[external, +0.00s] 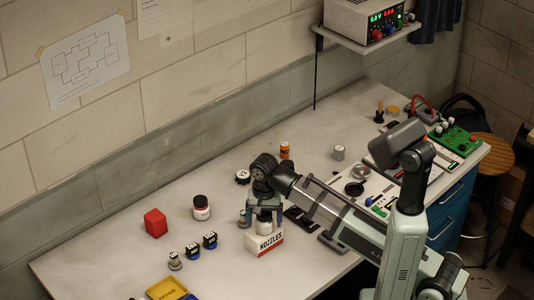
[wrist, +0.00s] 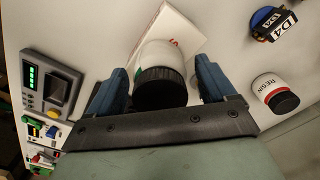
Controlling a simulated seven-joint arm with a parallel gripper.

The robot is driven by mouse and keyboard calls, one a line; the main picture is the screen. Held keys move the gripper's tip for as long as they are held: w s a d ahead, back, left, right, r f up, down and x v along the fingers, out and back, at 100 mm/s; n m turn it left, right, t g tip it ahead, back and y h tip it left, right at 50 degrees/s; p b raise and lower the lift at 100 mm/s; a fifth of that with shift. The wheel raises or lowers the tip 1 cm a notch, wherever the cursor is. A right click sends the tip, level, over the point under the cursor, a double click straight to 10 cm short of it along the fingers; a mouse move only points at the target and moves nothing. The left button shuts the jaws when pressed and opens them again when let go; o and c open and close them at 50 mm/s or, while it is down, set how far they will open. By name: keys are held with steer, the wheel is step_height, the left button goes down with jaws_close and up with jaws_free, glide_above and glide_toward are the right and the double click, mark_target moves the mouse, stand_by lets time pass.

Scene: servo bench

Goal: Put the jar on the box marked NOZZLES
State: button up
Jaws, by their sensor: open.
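A white jar with a ribbed black lid (wrist: 160,87) is between the two fingers of my gripper (wrist: 161,88) in the wrist view. The fingers are apart, with a gap visible at the jar's sides. The white box marked NOZZLES (external: 266,244) is directly below my gripper (external: 264,216) in the external view. The jar's white body (external: 264,228) shows just above the box and appears upright on its top; the exact contact is hard to see. In the wrist view the pale box (wrist: 185,25) shows behind the jar.
Another white jar, labelled RESIN (wrist: 273,94), stands apart; it also shows in the external view (external: 202,208). A red block (external: 155,222), small servos (external: 192,250) and a yellow tray (external: 168,290) are on the left bench. A meter (wrist: 52,85) shows in the wrist view.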

steer(key=shift+r, duration=3.85)
